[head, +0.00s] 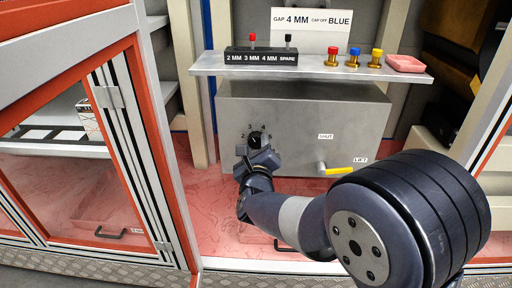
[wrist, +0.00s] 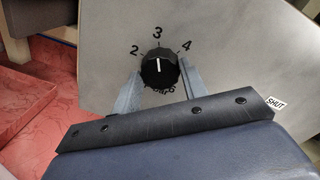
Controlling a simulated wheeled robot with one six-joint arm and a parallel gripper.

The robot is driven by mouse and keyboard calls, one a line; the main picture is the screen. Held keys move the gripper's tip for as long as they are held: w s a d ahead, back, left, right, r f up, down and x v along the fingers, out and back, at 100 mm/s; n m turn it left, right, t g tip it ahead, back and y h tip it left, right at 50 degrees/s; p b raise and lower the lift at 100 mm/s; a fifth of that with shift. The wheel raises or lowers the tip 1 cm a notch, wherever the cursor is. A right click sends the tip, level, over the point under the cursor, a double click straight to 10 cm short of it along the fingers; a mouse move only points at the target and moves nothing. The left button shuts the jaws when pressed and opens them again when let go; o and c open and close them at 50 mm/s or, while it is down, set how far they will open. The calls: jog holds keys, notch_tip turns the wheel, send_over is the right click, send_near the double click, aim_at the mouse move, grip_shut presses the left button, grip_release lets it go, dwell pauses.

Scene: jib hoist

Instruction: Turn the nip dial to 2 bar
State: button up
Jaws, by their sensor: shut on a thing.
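The nip dial is a black ribbed knob (wrist: 160,72) on a grey panel, with the marks 2, 3 and 4 around its top. Its white pointer line points up at the 3 in the wrist view. In the head view the dial (head: 255,139) shows just above my gripper (head: 256,155). In the wrist view my gripper (wrist: 160,88) has one finger on each side of the knob and is shut on it. The lettering under the knob is partly hidden.
A yellow lever (head: 335,170) sits lower right on the grey box (head: 310,115), between SHUT and LIFT labels. An orange-framed door (head: 150,130) stands at left.

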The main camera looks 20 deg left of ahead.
jog(key=c, duration=0.3)
jog(key=shift+n, duration=0.3)
jog(key=n, duration=0.4)
jog(key=n+p, duration=0.1)
jog(key=n, duration=0.4)
jog(key=shift+a+n+h, duration=0.1)
jog(key=shift+n+h, duration=0.2)
jog(key=shift+h, duration=0.1)
jog(key=shift+g, duration=0.3)
jog(key=o, duration=1)
jog(key=shift+c, duration=0.2)
